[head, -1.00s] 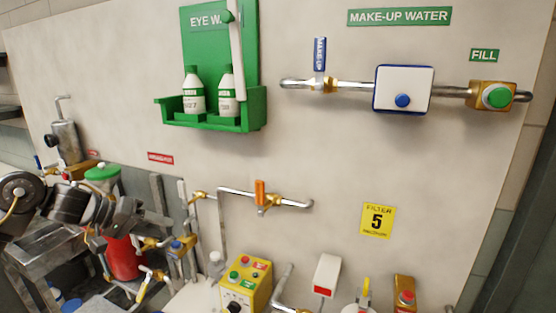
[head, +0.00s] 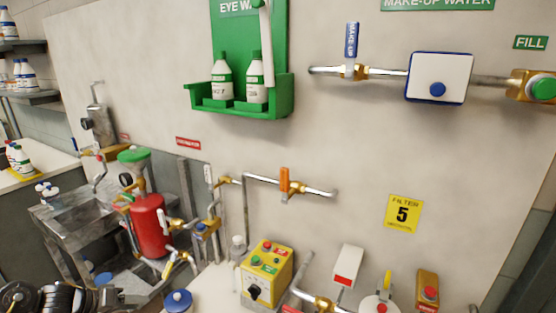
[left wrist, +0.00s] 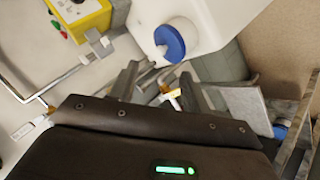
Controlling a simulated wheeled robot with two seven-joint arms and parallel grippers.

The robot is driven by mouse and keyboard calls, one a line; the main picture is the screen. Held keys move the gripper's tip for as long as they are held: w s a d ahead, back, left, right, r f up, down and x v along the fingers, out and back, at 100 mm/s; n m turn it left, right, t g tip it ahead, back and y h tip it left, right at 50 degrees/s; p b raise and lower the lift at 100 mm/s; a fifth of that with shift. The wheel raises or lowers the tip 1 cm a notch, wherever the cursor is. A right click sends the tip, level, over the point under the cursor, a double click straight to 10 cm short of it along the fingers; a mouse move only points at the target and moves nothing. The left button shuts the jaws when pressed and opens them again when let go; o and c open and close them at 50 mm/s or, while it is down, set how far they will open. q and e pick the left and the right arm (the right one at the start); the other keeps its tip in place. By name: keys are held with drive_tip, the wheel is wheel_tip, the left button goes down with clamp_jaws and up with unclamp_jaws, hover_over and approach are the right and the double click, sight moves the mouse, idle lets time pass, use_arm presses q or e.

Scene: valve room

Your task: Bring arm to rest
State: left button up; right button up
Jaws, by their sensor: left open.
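My left arm shows at the bottom left corner of the head view as dark round links, low beside the metal bench. In the left wrist view my left gripper (left wrist: 160,88) has its two fingers spread apart, with nothing held between them. Behind the fingers are a white body with a blue cap (left wrist: 170,40) and some pipe fittings, apart from the fingers as far as I can tell. My right gripper is in neither view.
A yellow control box (head: 267,272) sits at bottom centre and also shows in the left wrist view (left wrist: 82,18). A green eye-wash shelf (head: 285,95) and make-up pipework (head: 380,72) are on the wall.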

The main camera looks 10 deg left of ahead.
use_arm(q)
drive_tip(key=w+a+r+m+t+y, duration=0.5)
drive_tip(key=a+r, duration=0.4)
drive_tip(key=w+a+r+m+t+y, duration=0.5)
drive_tip(key=w+a+r, duration=0.1)
drive_tip(key=a+r, duration=0.25)
drive_tip(key=s+d+f+n+g, duration=0.1)
drive_tip(key=s+d+f+g, duration=0.2)
drive_tip(key=s+f, duration=0.8)
drive_tip(key=s+d+f+n+g, duration=0.2)
drive_tip(key=d+f+g, duration=0.1)
drive_tip(key=f, duration=1.7)
drive_tip(key=s+d+f+n+g, duration=0.1)
drive_tip(key=s+d+f+g, duration=0.45)
drive_tip(key=f, duration=0.95)
drive_tip(key=s+d+f+g+h, duration=0.1)
drive_tip(key=s+d+f, duration=0.5)
drive_tip(key=s, duration=0.4)
drive_tip(key=s+d+f+g+h, duration=0.1)
drive_tip(key=s+d+f, duration=0.4)
drive_tip(key=s+f, duration=0.45)
drive_tip(key=s+d+f+g, duration=0.1)
drive_tip(key=s+d+f, duration=0.1)
drive_tip(key=s+d, duration=0.4)
drive_tip(key=s+d+f+n+g+h, duration=0.1)
drive_tip(key=s+d+f+g, duration=0.1)
drive_tip(key=s+d, duration=0.5)
drive_tip(key=s, duration=0.6)
drive_tip(key=shift+s+f, duration=0.3)
drive_tip(key=shift+f, duration=0.1)
